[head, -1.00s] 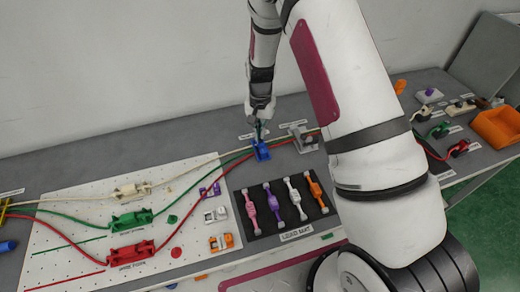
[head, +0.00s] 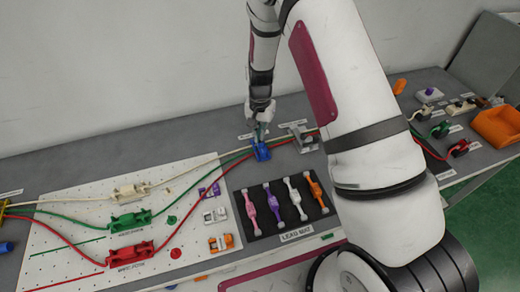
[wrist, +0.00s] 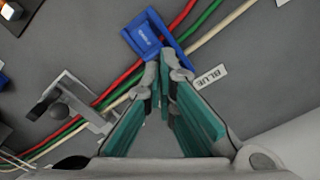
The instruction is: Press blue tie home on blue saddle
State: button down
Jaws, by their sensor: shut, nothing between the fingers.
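The blue saddle (head: 261,152) stands on the grey bench behind the lead mat. In the wrist view the blue saddle (wrist: 172,52) frames a smaller blue block, which looks like the blue tie (wrist: 144,38), on its left part. The red, green and cream cables run by the saddle. My gripper (head: 262,132) points down just above the saddle. In the wrist view my gripper (wrist: 168,62) is shut and empty, its tips at the saddle's near edge. The tips hide part of the saddle. I cannot tell whether they touch it or how deep the tie sits.
A grey clamp fixture (head: 304,139) stands close to the right of the saddle. The lead mat (head: 262,222) with several coloured connectors lies in front. A white pegboard (head: 75,200) with cable holders is at left. An orange bin (head: 499,126) is at far right.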

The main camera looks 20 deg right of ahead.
jog(key=shift+f, duration=0.45)
jog(key=shift+r+p, duration=0.3)
jog(key=shift+r, duration=2.3)
jog(key=s+r+n+t, duration=0.1)
jog(key=s+r, duration=0.3)
jog(key=r, duration=0.5)
jog(key=s+r+n+t, duration=0.1)
jog(key=s+r, duration=0.3)
jog(key=r, duration=0.6)
jog(key=s+r+n+t, duration=0.1)
jog(key=s+r, duration=0.3)
jog(key=r, duration=0.5)
jog(key=s+r+n+t, duration=0.1)
jog(key=s+r+n, duration=0.1)
jog(key=s, duration=0.7)
jog(key=s+r+n+t, duration=0.1)
jog(key=s+r, duration=0.3)
jog(key=s, duration=0.5)
jog(key=shift+n+t, duration=0.3)
jog(key=shift+n, duration=0.4)
